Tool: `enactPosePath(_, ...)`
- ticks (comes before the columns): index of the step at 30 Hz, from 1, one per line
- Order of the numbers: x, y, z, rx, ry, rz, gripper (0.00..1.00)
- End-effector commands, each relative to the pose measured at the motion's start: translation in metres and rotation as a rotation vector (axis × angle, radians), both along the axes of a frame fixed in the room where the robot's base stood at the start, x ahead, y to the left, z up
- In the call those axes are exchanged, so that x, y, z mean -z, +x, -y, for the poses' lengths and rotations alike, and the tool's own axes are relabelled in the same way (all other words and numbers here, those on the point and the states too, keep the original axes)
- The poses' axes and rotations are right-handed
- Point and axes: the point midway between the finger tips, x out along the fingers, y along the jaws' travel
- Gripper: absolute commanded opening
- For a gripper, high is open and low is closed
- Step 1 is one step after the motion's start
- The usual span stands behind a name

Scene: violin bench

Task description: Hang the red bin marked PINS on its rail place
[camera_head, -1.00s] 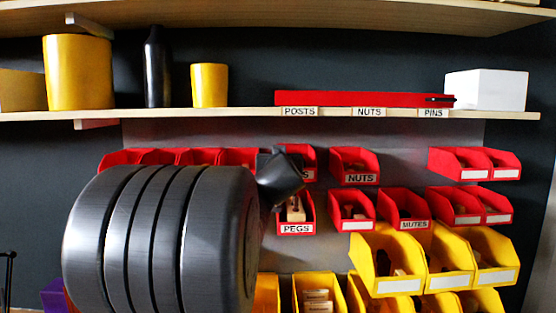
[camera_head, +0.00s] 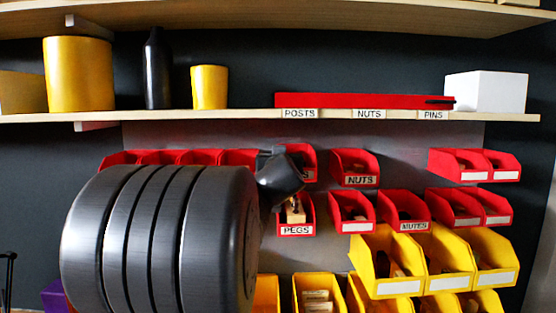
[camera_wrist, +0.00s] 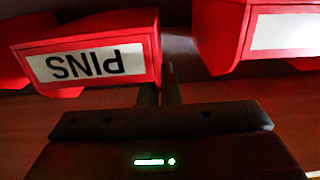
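In the wrist view the red PINS bin (camera_wrist: 85,50) is at the upper left, its white label upside down. My gripper (camera_wrist: 160,88) is at the near right end of this bin. Its two dark fingers are close together, one at each side of the bin's side wall, and look shut on it. The contact itself is dark and hard to see. In the head view my gripper's end is largely hidden behind my grey arm, and no PINS bin shows. The rail gap right of the NUTS bin (camera_head: 354,166) is empty; the PINS tag (camera_head: 433,114) is on the shelf above.
Red bins with blank labels (camera_head: 474,164) hang right of the gap. The MUTES bin (camera_head: 404,210) and PEGS bin (camera_head: 295,213) hang below, with yellow bins (camera_head: 385,260) lower. In the wrist view a blank-labelled red bin (camera_wrist: 228,35) is close on the right.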

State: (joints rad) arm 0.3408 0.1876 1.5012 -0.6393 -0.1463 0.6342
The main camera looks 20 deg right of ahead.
Motion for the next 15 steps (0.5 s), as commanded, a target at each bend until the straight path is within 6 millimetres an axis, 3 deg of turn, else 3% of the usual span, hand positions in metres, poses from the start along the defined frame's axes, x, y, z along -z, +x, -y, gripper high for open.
enactPosePath(15,-0.0009,-0.0079,-0.0021,0.000,-0.001,0.001,0.00)
